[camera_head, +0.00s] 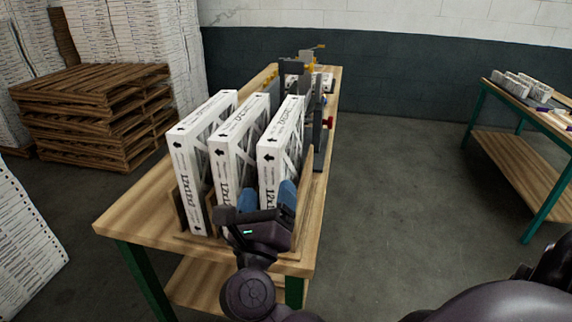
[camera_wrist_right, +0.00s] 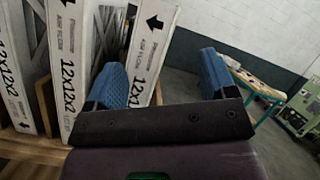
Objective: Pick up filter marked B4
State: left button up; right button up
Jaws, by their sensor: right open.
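Three white boxed filters stand upright side by side on the wooden table (camera_head: 150,205): a left one (camera_head: 187,170), a middle one (camera_head: 227,165) and a right one (camera_head: 270,155). Their faces read "12x12x2" with black arrows; I cannot make out a B4 mark. My right gripper (camera_head: 268,198), with blue fingers, is open at the near, lower end of the right filter. In the right wrist view, the right filter (camera_wrist_right: 150,45) shows behind and between the fingers (camera_wrist_right: 163,80), nearer the left one. Contact cannot be told. My left gripper is not in view.
A wooden holder stands around the filters. Behind them is grey equipment (camera_head: 292,72) with a red part. Stacked pallets (camera_head: 90,105) and white stacks are at the left. Another table (camera_head: 535,110) with small boxes is at the right. The floor (camera_head: 400,180) between the tables is clear.

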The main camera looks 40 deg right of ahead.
aim_at(269, 169)
jog(key=w+d+m+g+y, duration=0.1)
jog(key=m, duration=0.1)
jog(key=w+d+m+g+p, duration=0.1)
jog(key=w+m, duration=0.1)
jog(key=w+d+r+m+g+y, duration=0.1)
jog(key=m, duration=0.1)
jog(key=shift+w+m+g+y+p, duration=0.15)
jog(key=shift+m+g+y+p, duration=0.15)
jog(key=shift+p, duration=0.1)
jog(key=shift+w+d+r, duration=0.15)
jog(key=shift+w+d, duration=0.2)
jog(key=shift+d, duration=0.05)
jog(key=p+x, duration=0.1)
jog(key=x, duration=0.2)
jog(key=shift+w+d+r, duration=0.1)
jog(key=shift+w+r, duration=0.05)
jog(key=shift+w+d, duration=0.2)
jog(key=shift+d, duration=0.1)
jog(key=shift+w+d, duration=0.1)
jog(key=shift+w, duration=0.05)
jog(key=shift+c, duration=0.3)
